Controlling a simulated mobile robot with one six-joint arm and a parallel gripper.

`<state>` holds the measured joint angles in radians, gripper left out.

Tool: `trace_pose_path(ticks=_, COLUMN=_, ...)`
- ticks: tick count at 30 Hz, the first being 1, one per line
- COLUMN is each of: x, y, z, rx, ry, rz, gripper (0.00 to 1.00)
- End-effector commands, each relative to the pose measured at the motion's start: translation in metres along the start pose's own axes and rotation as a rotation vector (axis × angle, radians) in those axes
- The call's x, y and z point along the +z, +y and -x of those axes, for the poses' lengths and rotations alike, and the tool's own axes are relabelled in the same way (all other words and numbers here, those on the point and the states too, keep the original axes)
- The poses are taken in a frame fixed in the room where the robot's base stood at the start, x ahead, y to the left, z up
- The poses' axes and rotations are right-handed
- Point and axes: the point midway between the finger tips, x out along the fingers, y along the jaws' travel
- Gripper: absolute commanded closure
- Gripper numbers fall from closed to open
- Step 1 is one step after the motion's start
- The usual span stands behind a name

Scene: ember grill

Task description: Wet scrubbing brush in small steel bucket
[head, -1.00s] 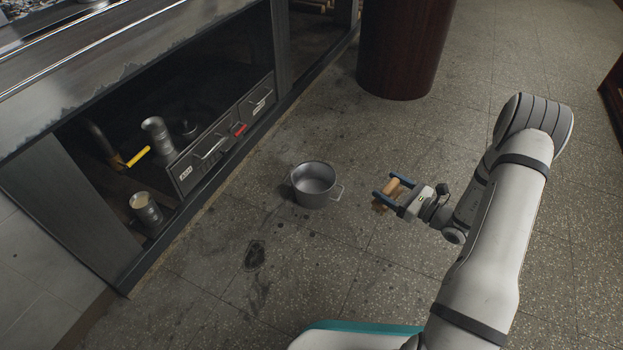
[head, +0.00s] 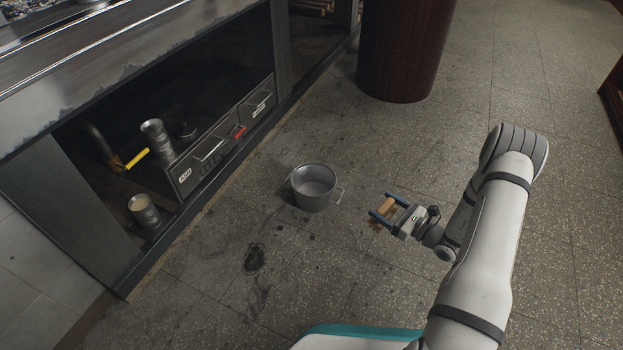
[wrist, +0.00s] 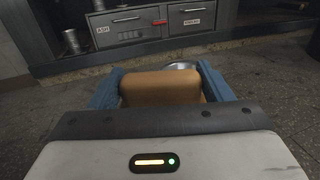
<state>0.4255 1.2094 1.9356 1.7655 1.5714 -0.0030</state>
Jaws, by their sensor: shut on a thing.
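The small steel bucket (head: 314,188) stands upright on the tiled floor, open at the top, with a handle on its right side. My gripper (head: 383,213) is to the right of the bucket and apart from it. Its blue fingers are shut on the wooden scrubbing brush (head: 385,203), which is tan. In the wrist view the brush's wooden block (wrist: 160,87) lies between the two fingers. A bit of the bucket's rim (wrist: 183,66) shows behind the brush; the rest is hidden. I cannot tell what the bucket holds.
A metal counter with labelled drawers (head: 222,146) stands at the left. Metal cups (head: 143,210) and a yellow-handled tool (head: 137,158) sit on its low shelf. A dark red-brown round bin (head: 405,45) stands at the back. The floor around the bucket is clear.

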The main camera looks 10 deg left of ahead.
Motion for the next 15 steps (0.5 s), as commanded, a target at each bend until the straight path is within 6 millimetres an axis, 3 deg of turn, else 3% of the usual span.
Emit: trace_pose_path(ticks=15, x=-0.042, y=0.000, z=0.000, rx=0.000, ry=-0.001, rz=-0.001, gripper=0.54)
